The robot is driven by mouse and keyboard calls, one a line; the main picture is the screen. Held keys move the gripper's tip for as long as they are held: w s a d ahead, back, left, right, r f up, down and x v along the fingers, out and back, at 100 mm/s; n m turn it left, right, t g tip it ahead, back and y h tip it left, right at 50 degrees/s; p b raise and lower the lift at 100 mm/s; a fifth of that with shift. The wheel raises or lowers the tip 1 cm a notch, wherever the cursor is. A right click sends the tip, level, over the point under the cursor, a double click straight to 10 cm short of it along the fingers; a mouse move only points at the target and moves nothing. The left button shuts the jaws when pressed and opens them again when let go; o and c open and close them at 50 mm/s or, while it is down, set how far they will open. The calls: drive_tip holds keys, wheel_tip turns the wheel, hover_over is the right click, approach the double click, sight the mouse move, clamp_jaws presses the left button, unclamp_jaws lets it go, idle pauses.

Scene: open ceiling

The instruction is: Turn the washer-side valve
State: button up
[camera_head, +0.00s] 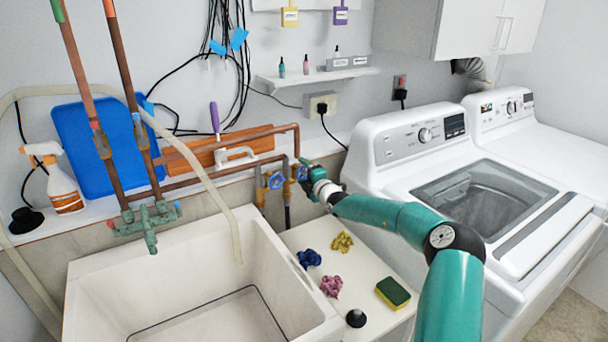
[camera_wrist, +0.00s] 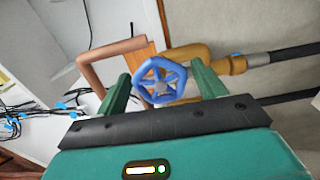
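A blue round valve wheel (camera_wrist: 160,80) with spokes shows in the wrist view, on brass and copper pipework. My gripper (camera_wrist: 161,74) is open, with one green finger on each side of the wheel in that view. In the head view, my gripper (camera_head: 307,172) is at the pipes between the sink and the washer. A blue valve wheel (camera_head: 276,180) shows just left of it there. Another blue patch beside the fingers is mostly hidden by my gripper.
Copper pipes (camera_head: 225,143) run along the wall behind the white sink (camera_head: 92,287). The washer (camera_head: 389,180) stands right of my arm. A counter (camera_head: 375,270) below holds crumpled cloths, a sponge (camera_head: 393,292) and a black stopper (camera_head: 356,318). A hose (camera_head: 205,180) hangs into the sink.

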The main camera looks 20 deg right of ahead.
idle(0.3)
drive_tip(key=shift+s+d, duration=0.45)
drive_tip(key=shift+s, duration=1.8)
drive_tip(key=shift+s+d, duration=0.4)
drive_tip(key=shift+s, duration=1.85)
drive_tip(key=shift+s+d, duration=0.45)
drive_tip(key=shift+s, duration=1.8)
drive_tip(key=shift+a, duration=0.1)
